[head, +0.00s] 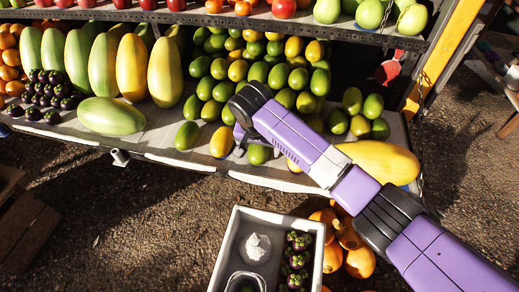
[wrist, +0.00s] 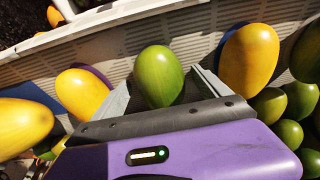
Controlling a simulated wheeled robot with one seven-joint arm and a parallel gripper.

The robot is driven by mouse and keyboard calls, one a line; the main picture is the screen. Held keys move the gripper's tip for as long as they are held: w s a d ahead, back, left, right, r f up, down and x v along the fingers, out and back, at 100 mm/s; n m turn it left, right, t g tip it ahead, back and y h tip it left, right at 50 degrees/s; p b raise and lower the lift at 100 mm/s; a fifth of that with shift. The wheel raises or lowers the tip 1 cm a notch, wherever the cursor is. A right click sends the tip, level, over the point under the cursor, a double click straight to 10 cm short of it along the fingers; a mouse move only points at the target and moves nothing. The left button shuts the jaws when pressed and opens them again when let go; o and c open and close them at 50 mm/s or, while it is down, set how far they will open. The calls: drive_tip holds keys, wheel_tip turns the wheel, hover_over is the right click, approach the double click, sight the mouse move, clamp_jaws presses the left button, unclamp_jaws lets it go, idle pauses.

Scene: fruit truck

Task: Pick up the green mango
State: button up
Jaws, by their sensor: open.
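The green mango (wrist: 158,72) lies on the shelf between two yellow mangoes in the wrist view. The spread fingers of my gripper (wrist: 160,80) stand on either side of it, with small gaps visible. My gripper is open. In the head view, the green mango (head: 258,155) is at the shelf's front edge, partly covered by my gripper (head: 243,141). The mango's lower end is hidden behind the gripper body in the wrist view.
A yellow mango (wrist: 249,57) lies to the right of the green one, and another yellow mango (wrist: 82,93) lies to its left. More green mangoes (wrist: 270,106) crowd the right side. A grey crate (head: 231,226) with small purple fruit stands below the shelf.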

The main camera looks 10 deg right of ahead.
drive_tip(key=shift+f, duration=0.25)
drive_tip(key=c, duration=1)
drive_tip(key=shift+r, duration=0.1)
